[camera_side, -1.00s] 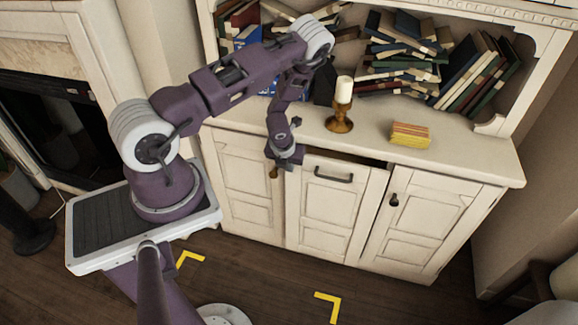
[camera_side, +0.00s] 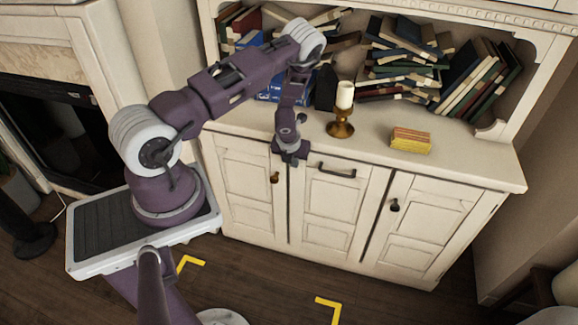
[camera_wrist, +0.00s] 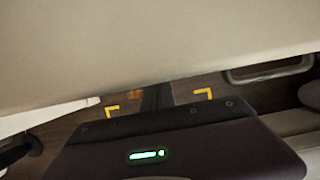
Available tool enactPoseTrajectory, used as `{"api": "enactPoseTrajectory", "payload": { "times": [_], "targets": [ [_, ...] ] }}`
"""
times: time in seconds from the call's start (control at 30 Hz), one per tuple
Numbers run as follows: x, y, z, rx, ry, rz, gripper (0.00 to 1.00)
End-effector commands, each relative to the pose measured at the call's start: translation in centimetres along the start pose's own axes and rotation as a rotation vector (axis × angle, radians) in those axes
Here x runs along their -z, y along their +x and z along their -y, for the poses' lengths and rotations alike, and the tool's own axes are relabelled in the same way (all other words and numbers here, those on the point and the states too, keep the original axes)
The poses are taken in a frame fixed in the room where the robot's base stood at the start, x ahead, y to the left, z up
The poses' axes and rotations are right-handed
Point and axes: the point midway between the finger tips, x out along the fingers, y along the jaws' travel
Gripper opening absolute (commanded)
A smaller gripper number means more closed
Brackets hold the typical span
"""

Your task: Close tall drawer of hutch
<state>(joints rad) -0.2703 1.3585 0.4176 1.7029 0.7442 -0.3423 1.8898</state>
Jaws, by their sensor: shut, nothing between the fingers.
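The white hutch (camera_side: 480,172) stands against the wall. Its tall drawer (camera_side: 337,207) is the middle front, with a dark bar handle (camera_side: 337,172) near the top. The drawer front looks flush with the fronts beside it, and no open gap shows above it. My gripper (camera_side: 291,156) is shut and empty, pointing down at the drawer's upper left corner, just under the counter edge. I cannot tell whether it touches the front. In the wrist view, a dark body with a green light fills the bottom, and the fingertips are not clear.
A candle in a brass holder (camera_side: 341,112) and a yellow-orange block (camera_side: 410,140) stand on the counter close to my arm. Several books (camera_side: 405,50) fill the shelf behind. Cabinet doors with knobs flank the drawer. The floor in front, with yellow corner marks (camera_side: 328,308), is clear.

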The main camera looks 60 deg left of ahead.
Motion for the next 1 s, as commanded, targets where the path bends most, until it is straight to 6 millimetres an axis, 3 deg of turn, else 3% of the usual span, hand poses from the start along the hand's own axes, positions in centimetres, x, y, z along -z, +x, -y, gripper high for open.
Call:
{"api": "enactPoseTrajectory", "payload": {
  "times": [0.2,0.4,0.63,0.73,0.83,0.9,1.0],
  "targets": [
    [3.6,-2.0,0.1,-0.002,0.007,-0.005,0.0],
    [3.5,-8.0,0.2,0.001,0.003,-0.005,0.0],
    [3.5,-11.3,0.2,0.001,0.0,-0.008,0.0],
    [2.0,-13.6,1.4,0.01,-0.13,0.026,0.0],
    [-0.8,-19.2,3.9,0.042,-0.473,0.079,0.0],
    [-1.9,-24.4,5.4,0.078,-0.771,0.091,0.0],
    [-1.6,-32.0,6.8,0.137,-1.175,0.056,0.0]
  ]
}}
